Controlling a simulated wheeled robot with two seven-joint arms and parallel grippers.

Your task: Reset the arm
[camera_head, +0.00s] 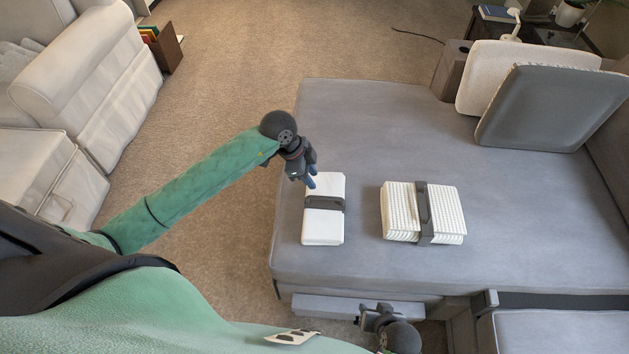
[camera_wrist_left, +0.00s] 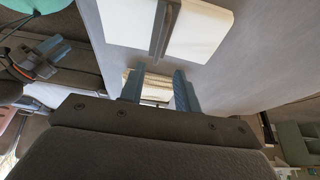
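My left gripper (camera_head: 311,182) is at the end of the green arm, just above the far left corner of a smooth white block (camera_head: 323,226) with a dark strap. In the left wrist view, its two blue fingers (camera_wrist_left: 157,90) stand apart. A pale object shows in the gap beyond them, but I cannot tell whether it is between the fingers. A white strapped block (camera_wrist_left: 205,28) fills the top of that view. My right gripper (camera_head: 372,317) is low, by the sofa's front edge; its fingers are too small and dark to read.
A ribbed cream block (camera_head: 399,211) with a dark strap lies right of the white block on the grey sofa seat (camera_head: 400,125). Cushions (camera_head: 550,107) lean at the back right. A pale armchair (camera_head: 95,75) stands left. Carpet (camera_head: 225,85) is open between.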

